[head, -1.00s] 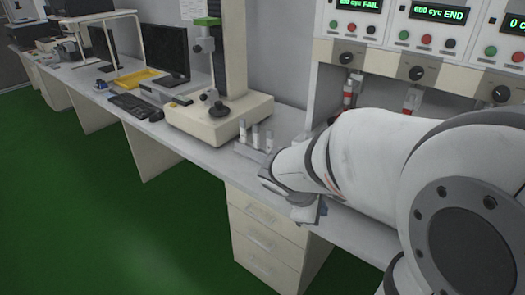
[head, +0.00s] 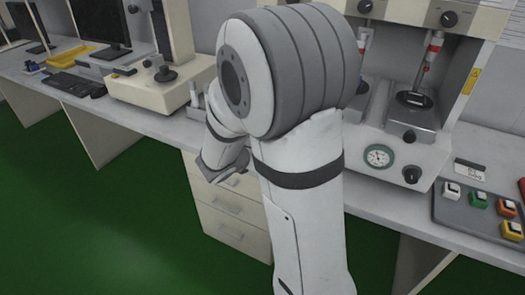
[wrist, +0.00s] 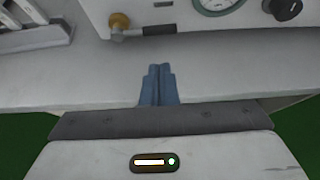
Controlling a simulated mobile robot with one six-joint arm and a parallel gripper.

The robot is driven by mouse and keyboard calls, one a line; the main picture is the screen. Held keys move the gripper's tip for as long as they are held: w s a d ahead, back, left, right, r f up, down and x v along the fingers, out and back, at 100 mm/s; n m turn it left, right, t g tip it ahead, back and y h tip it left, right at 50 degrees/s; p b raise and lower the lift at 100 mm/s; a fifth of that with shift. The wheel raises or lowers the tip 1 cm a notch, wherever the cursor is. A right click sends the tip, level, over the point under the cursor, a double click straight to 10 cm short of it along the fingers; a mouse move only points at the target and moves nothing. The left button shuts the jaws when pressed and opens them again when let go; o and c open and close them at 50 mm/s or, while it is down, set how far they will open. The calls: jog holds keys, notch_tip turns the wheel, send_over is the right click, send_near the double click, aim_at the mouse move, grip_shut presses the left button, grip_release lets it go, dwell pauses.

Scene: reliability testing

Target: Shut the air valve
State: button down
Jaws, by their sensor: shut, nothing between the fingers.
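The air valve (wrist: 120,25) shows in the wrist view as a brass fitting low on the front of a cream machine. Its dark lever (wrist: 158,30) points sideways to the right, along the machine's front. My gripper (wrist: 158,68) has blue fingers, which are together with nothing between them. The fingertips point at the lever from the near side and appear apart from it, a short gap below it in the picture. In the head view my own arm hides the valve and the fingers.
A round gauge (head: 379,156) and a black knob (head: 412,175) are on the machine's front, right of the valve. A panel of coloured buttons (head: 480,205) lies farther right on the bench. Drawers (head: 232,215) stand under the bench. Green floor is open at left.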

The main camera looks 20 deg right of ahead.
jog(key=b+x, duration=0.1)
jog(key=x, duration=0.8)
jog(key=shift+w+d+f, duration=0.15)
jog(key=shift+d+f, duration=0.1)
